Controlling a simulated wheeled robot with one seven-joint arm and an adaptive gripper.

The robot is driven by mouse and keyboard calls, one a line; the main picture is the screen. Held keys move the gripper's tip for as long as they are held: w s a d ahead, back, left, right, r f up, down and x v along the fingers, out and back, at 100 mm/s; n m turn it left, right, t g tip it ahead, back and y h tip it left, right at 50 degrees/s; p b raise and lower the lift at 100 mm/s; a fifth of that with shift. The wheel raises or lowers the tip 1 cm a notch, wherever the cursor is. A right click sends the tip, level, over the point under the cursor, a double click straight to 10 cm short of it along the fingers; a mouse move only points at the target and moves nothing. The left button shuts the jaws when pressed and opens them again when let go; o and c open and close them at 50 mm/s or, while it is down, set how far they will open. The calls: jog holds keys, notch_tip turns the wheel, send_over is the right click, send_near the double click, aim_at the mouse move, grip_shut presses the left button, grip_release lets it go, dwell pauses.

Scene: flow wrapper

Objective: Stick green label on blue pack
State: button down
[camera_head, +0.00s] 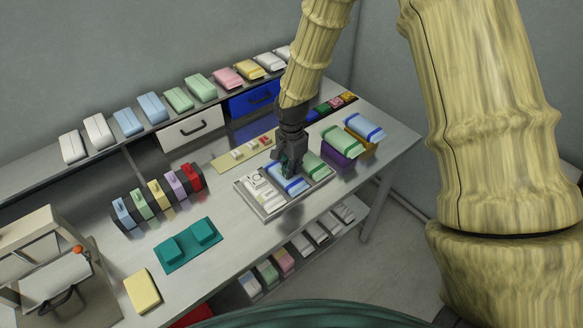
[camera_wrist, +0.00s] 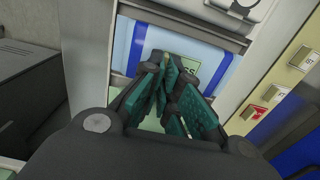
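In the head view, my gripper (camera_head: 289,172) points down over the blue pack (camera_head: 296,187), the middle pack in a metal tray (camera_head: 268,214). In the wrist view, the blue pack (camera_wrist: 122,45) lies under my teal-padded fingers (camera_wrist: 166,68), which come together at their tips. A green label (camera_wrist: 190,66) with dark lettering shows at the fingertips, over the pack's pale middle. The fingers hide part of it; I cannot tell whether it touches the pack.
The tray also holds a white pack (camera_head: 259,189) and a green pack (camera_head: 314,163). Packs on boxes (camera_head: 341,143) stand to the right. A teal fixture (camera_head: 183,258) sits at front left.

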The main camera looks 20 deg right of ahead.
jog(key=c, duration=1.6)
grip_release()
jog(key=shift+o, duration=0.2)
notch_tip(320, 180, up, 12)
